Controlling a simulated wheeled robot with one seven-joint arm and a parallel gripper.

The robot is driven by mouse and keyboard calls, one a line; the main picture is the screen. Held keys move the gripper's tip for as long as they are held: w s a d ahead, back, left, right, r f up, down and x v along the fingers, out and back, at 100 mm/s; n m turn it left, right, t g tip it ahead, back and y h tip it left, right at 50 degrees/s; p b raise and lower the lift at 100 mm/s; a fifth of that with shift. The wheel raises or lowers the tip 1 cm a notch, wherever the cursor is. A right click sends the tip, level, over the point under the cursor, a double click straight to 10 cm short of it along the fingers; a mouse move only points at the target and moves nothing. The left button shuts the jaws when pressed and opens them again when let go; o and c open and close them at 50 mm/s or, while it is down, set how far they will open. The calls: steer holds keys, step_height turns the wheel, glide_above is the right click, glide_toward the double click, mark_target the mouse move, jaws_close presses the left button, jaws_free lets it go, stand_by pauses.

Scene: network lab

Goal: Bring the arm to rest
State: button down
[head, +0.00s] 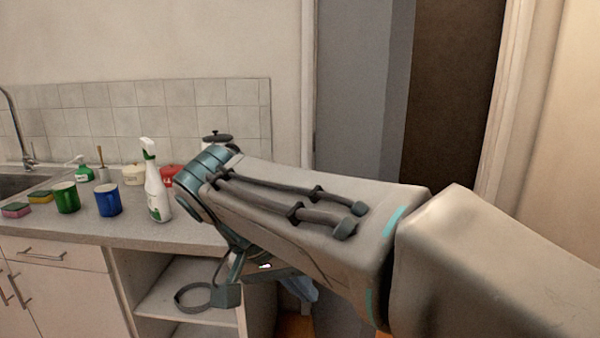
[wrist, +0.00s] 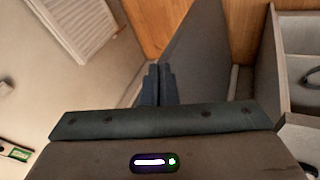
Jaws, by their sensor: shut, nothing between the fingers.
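My arm (head: 310,215) reaches in from the right in the head view. It is bent at a teal joint (head: 205,180) in front of the counter's right end. Beyond that joint a dark part hangs down beside the open shelves. The fingertips cannot be made out clearly there. In the wrist view my gripper (wrist: 159,84) shows two dark fingers side by side with no gap. It is shut and holds nothing.
The counter (head: 110,230) carries a green mug (head: 66,197), a blue mug (head: 108,199) and a white spray bottle (head: 156,190), close to my arm. Open shelves (head: 185,300) are below. The wrist view shows a cabinet side (wrist: 272,70) at right and wood floor (wrist: 160,22).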

steer(key=s+d+f+n+y+p, duration=0.1)
steer(key=s+d+f+y+p, duration=0.1)
steer(key=d, duration=0.5)
steer(key=s+d+f+n+y+p, duration=0.1)
steer(key=s+d+f+y+p, duration=0.2)
steer(key=d+f+p, duration=0.2)
steer(key=d+p, duration=0.1)
steer(key=d, duration=0.1)
steer(key=shift+s+d+f+n+t+y, duration=0.25)
steer(key=shift+d+n+t+y, duration=0.05)
steer(key=shift+y, duration=0.1)
